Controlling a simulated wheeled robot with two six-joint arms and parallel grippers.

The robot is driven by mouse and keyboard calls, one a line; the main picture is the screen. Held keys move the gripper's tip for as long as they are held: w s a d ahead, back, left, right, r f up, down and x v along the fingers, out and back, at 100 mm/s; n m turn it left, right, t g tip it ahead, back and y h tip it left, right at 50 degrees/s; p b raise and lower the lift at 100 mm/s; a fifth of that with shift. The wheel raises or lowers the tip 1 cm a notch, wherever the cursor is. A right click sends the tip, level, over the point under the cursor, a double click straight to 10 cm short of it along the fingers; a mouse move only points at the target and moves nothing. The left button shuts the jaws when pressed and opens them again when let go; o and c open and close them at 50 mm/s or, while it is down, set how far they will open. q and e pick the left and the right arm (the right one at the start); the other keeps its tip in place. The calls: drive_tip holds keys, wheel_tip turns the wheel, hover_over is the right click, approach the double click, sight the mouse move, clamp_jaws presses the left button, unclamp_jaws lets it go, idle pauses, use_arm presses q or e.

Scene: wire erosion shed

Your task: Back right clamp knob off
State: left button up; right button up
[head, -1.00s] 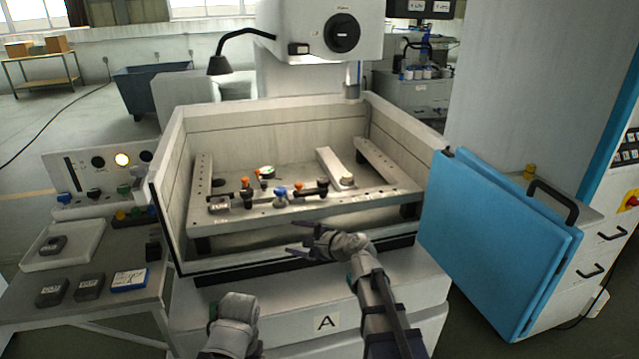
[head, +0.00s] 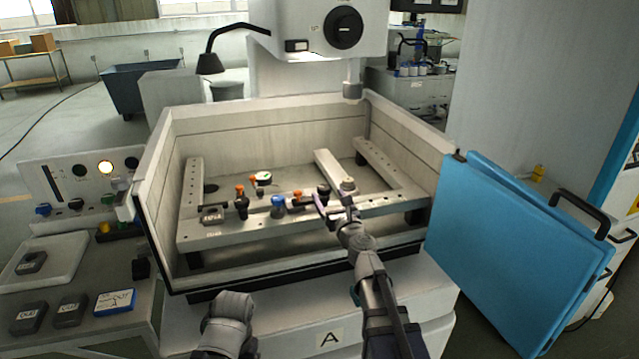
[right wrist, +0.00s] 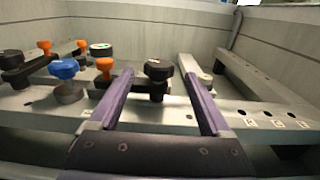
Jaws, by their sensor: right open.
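My right gripper (head: 333,204) is over the front rail (head: 250,232) of the machine's work frame. In the right wrist view its two purple fingers (right wrist: 158,88) are apart, with nothing gripped. A black round knob (right wrist: 158,69) on a dark clamp with an orange piece (right wrist: 104,65) appears between the fingertips, a little beyond them. It also shows in the head view (head: 323,189). A blue knob (right wrist: 65,68) is left of the fingers. I cannot tell which knob is the back right one. My left gripper (head: 228,318) is low in front of the machine; its fingers are unclear.
More black and orange clamp parts (head: 240,200) stand left on the rail. A pale bar (head: 332,170) runs back beside the right finger. The tank wall (head: 160,240) surrounds the frame. The machine head (head: 325,28) overhangs the back. A blue door (head: 515,235) stands at right.

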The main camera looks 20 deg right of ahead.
drive_tip(key=w, duration=0.7)
drive_tip(key=shift+w+a, duration=0.2)
drive_tip(key=shift+w, duration=0.2)
clamp_jaws()
idle(0.4)
